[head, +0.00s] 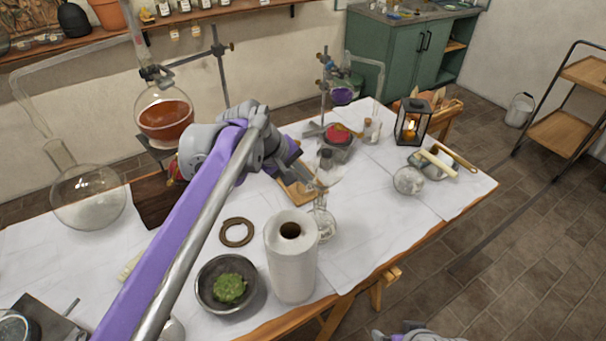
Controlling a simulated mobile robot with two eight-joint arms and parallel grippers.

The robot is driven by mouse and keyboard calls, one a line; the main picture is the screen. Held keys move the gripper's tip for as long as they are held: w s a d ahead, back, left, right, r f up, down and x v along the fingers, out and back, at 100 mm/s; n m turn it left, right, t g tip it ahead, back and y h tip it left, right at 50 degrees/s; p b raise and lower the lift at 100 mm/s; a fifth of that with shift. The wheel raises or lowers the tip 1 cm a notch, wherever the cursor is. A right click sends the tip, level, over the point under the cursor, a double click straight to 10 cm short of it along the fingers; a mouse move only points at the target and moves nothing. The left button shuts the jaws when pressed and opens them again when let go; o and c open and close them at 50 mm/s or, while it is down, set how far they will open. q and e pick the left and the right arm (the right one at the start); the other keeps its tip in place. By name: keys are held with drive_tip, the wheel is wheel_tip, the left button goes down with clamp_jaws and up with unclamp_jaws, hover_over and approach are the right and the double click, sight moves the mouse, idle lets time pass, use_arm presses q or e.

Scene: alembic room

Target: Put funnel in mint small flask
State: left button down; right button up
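My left gripper (308,172) is over the middle of the table, beside a clear glass piece (328,173) that looks like the funnel. Its fingertips overlap the glass, and I cannot tell whether they are shut on it. A small clear round flask (322,223) stands just below, behind the paper roll. The glass piece appears in line above its neck; I cannot tell whether they touch. No mint tint shows clearly on the flask. My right gripper (415,333) shows only in part at the bottom edge, and its fingers are not visible.
A white paper roll (292,265) stands close in front of the flask. A bowl with green matter (212,296) and a dark ring (237,232) lie left of it. A burner stand (337,145), a lantern (412,125) and a glass jar (408,181) stand behind and right. The cloth's right front is clear.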

use_arm(q)
drive_tip(key=shift+f+b, duration=0.55)
drive_tip(key=shift+f, duration=0.5)
idle(1.2)
drive_tip(key=shift+f+b, duration=0.3)
drive_tip(key=shift+f, duration=0.8)
idle(2.3)
drive_tip(key=c, duration=1)
unclamp_jaws()
drive_tip(key=shift+o, duration=0.2)
drive_tip(key=shift+r, duration=0.2)
wheel_tip(320, 180, up, 7)
drive_tip(key=p, duration=0.5)
drive_tip(key=shift+f, duration=0.15)
